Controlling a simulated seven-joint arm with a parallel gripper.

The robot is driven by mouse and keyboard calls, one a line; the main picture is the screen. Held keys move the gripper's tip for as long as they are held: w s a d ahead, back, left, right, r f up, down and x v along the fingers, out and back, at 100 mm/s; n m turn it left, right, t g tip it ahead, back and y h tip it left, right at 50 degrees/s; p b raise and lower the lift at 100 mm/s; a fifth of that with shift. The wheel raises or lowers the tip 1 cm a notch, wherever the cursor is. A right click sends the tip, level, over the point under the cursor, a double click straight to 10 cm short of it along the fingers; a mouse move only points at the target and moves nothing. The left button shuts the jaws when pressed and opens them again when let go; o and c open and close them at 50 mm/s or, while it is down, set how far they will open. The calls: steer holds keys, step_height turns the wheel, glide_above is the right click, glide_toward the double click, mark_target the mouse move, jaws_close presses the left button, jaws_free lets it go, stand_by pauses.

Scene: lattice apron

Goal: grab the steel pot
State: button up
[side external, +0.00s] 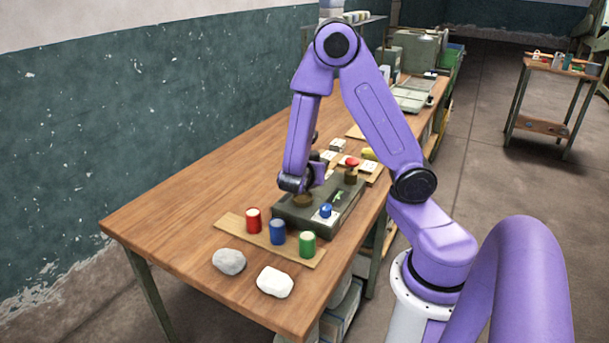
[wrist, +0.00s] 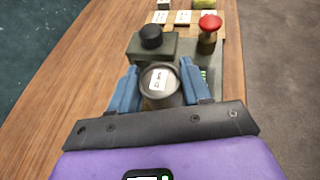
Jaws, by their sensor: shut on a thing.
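The steel pot (wrist: 162,92) is a round grey vessel with a white label on its top, seen from above in the wrist view. My gripper (wrist: 160,76) has its two blue fingers on either side of it, shut on it. In the side external view my gripper (side external: 308,184) points down at the grey-green panel box (side external: 288,214). A small brownish round thing (side external: 303,200) shows just under it, probably the pot. I cannot tell whether the pot touches the box.
Red (side external: 253,221), blue (side external: 277,232) and green (side external: 307,245) cylinders stand on a wooden strip at the front. A red mushroom knob (wrist: 209,24) and a black knob (wrist: 151,37) stand beyond the pot. The table's left side is clear.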

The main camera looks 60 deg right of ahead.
steer(key=s+a+r, duration=0.4)
steer(key=s+r, duration=0.2)
steer(key=s, duration=0.3)
steer(key=shift+s+a, duration=0.3)
